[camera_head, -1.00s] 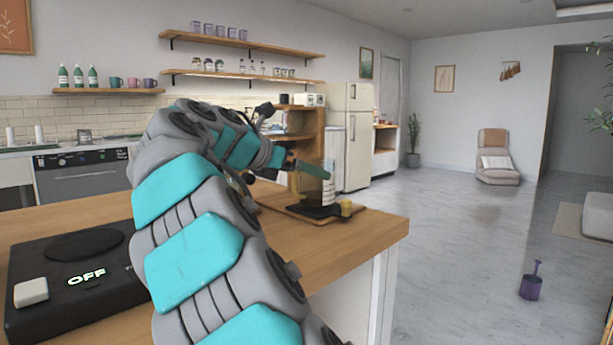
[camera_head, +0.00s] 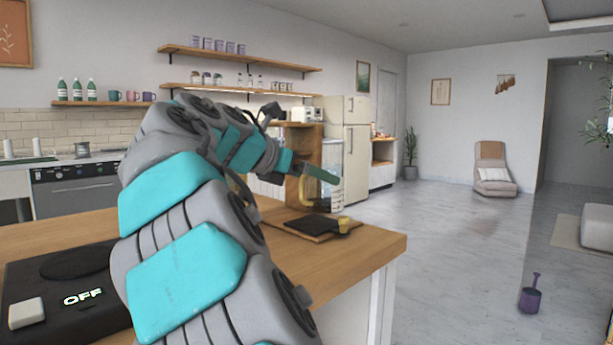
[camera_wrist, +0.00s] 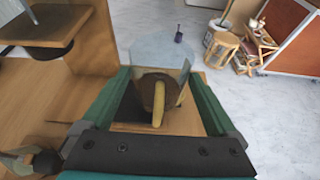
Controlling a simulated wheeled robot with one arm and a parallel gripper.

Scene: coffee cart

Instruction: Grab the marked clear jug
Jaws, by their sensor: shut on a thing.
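The clear jug (camera_head: 333,158) is a see-through vessel with a yellowish handle. In the wrist view the jug (camera_wrist: 160,52) sits between my two green fingers, its handle (camera_wrist: 158,104) towards my palm. My gripper (camera_head: 324,175) is shut on the jug and holds it upright, as far as I can see, above the island counter. My finger covers part of it in the head view. A wooden board with a black mat (camera_head: 306,224) lies below it. I cannot make out any mark on the jug.
A small yellow-topped item (camera_head: 344,224) sits at the board's right corner. A black scale-like device (camera_head: 60,290) reading OFF is at the counter's near left. A wooden shelf unit (camera_head: 303,150) stands behind the gripper.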

